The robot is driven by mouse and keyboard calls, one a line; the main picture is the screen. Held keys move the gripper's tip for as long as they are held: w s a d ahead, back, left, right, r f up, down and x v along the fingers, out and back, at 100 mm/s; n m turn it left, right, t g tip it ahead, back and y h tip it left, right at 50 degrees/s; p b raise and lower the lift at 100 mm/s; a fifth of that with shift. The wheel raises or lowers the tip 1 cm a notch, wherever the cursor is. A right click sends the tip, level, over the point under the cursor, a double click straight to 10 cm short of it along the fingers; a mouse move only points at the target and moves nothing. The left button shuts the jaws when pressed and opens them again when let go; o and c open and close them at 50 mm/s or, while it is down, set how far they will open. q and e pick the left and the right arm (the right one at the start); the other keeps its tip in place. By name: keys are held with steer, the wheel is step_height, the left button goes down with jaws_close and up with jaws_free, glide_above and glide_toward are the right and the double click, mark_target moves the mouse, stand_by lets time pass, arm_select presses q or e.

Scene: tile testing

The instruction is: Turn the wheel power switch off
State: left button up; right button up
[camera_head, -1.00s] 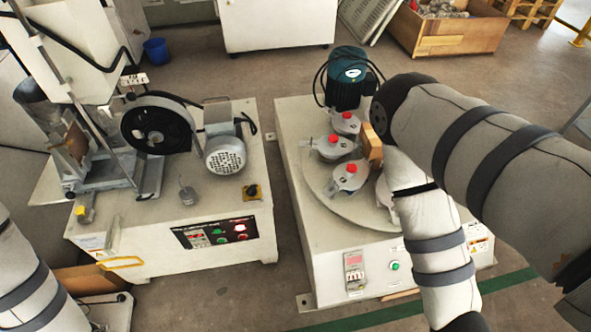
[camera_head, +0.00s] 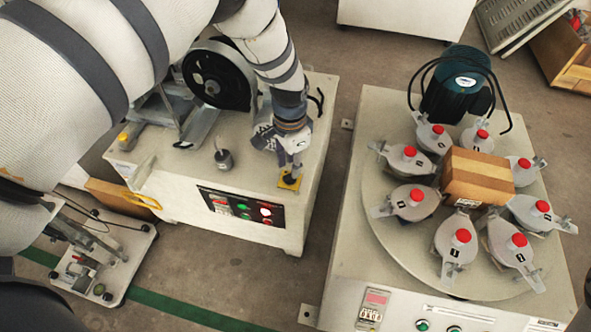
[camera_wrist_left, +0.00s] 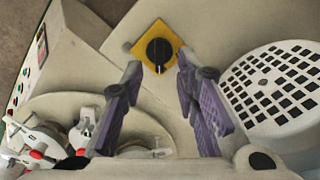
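The wheel power switch (camera_head: 289,181) is a yellow square plate with a black knob on the front right corner of the left machine's top. In the left wrist view the black knob (camera_wrist_left: 159,51) shows clearly, with a pale pointer mark on it. My left gripper (camera_head: 291,166) is just above the switch and partly hides it in the head view. In the left wrist view its two purple-grey fingers (camera_wrist_left: 158,66) are apart, one on each side of the knob, with nothing held between them. Contact with the knob cannot be told. My right gripper is out of view.
A black wheel (camera_head: 217,79) stands behind on the left machine. A vented motor cover (camera_wrist_left: 275,92) is close beside my left gripper. A front panel (camera_head: 241,208) has lit buttons. The right machine's turntable (camera_head: 400,240) carries red-topped holders and a brown box (camera_head: 478,176).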

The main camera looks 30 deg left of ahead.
mark_target(290, 177)
arm_select(q)
steer(key=shift+f, duration=1.6)
steer(key=shift+c, duration=0.5)
jaws_close()
